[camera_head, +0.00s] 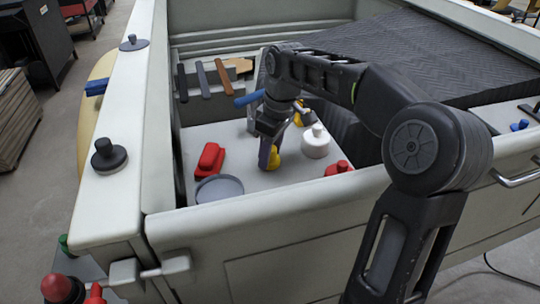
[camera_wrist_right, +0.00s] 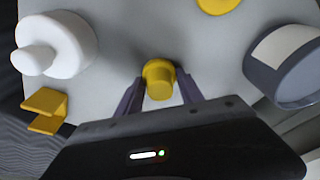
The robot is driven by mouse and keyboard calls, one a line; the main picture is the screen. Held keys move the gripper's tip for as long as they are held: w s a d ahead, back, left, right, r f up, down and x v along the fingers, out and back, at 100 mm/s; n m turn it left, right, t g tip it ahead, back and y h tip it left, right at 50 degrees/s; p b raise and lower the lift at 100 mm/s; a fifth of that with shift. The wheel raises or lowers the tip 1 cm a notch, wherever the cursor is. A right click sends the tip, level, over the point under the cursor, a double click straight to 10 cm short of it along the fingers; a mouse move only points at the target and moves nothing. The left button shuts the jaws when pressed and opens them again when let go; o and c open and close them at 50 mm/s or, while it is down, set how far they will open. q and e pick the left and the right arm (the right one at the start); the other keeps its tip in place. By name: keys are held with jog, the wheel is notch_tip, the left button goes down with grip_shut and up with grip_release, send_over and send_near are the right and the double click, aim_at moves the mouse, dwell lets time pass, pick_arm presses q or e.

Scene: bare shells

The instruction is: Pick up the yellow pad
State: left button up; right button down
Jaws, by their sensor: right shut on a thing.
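The yellow pad (camera_head: 274,159) is on the light grey surface inside the white shell, partly hidden by my right gripper (camera_head: 266,158). In the right wrist view the yellow pad (camera_wrist_right: 158,79) shows as a round yellow piece with a knob, between the two dark fingers of my right gripper (camera_wrist_right: 158,92). The fingers are closed on the knob from both sides. I cannot tell whether the pad is touching the surface or slightly above it. My left gripper is in neither view.
A white knobbed pad (camera_head: 315,142) stands just right of the gripper. A red block (camera_head: 209,160), a grey dish (camera_head: 219,189) and a red knobbed piece (camera_head: 340,168) lie nearby. A yellow clip (camera_wrist_right: 45,109) and a grey cup-like thing (camera_wrist_right: 285,62) flank the gripper. The shell's walls enclose the surface.

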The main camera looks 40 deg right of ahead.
notch_tip(320, 180, up, 5)
jog(key=shift+f, duration=0.1)
notch_tip(320, 180, up, 5)
jog(key=p, duration=0.4)
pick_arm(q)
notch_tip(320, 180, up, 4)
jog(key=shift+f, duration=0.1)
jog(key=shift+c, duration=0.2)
